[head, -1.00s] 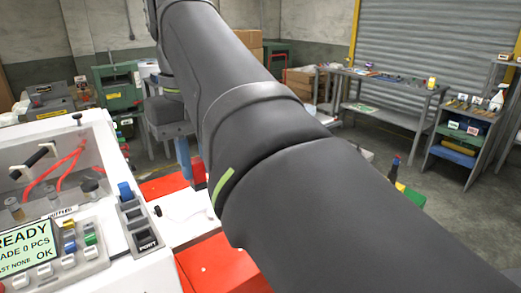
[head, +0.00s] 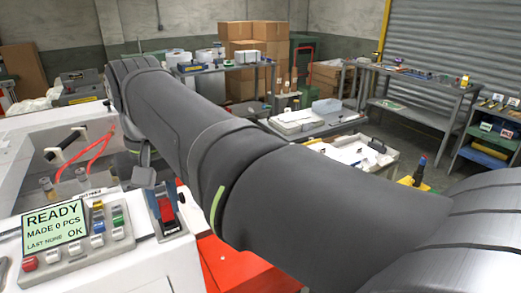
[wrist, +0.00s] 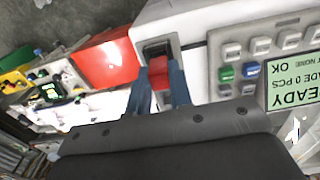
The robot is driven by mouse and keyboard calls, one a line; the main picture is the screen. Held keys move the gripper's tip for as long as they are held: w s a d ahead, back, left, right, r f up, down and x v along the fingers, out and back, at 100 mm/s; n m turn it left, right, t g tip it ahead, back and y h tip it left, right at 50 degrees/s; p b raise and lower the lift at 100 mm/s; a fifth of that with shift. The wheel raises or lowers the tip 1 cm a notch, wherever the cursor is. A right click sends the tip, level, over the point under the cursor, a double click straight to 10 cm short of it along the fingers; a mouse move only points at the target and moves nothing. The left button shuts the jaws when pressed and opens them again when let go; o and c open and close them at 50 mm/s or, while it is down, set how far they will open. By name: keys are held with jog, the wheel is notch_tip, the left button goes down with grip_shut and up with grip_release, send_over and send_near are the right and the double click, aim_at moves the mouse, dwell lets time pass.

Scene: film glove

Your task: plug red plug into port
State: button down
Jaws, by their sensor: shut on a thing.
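My gripper (wrist: 159,88) shows in the wrist view with two blue fingers, shut on the red plug (wrist: 158,71) between them. The plug's far end is at the black port (wrist: 156,48) on the white machine's side panel. I cannot tell whether it is inside the port or just in front of it. In the head view the red plug (head: 167,209) shows over the port's dark plate (head: 172,230), beside a blue part. My arm hides much of the gripper there.
The white machine has a control panel with coloured buttons and a green screen (head: 54,226) reading READY, MADE 0 PCS. A red surface (head: 235,265) lies to the right of the port. Benches (head: 420,85) and cardboard boxes (head: 255,50) stand farther back.

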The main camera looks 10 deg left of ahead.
aim_at(164, 202)
jog(key=shift+f, duration=0.35)
jog(key=shift+f, duration=0.1)
jog(key=c, duration=1.3)
grip_release()
notch_tip(164, 202, up, 12)
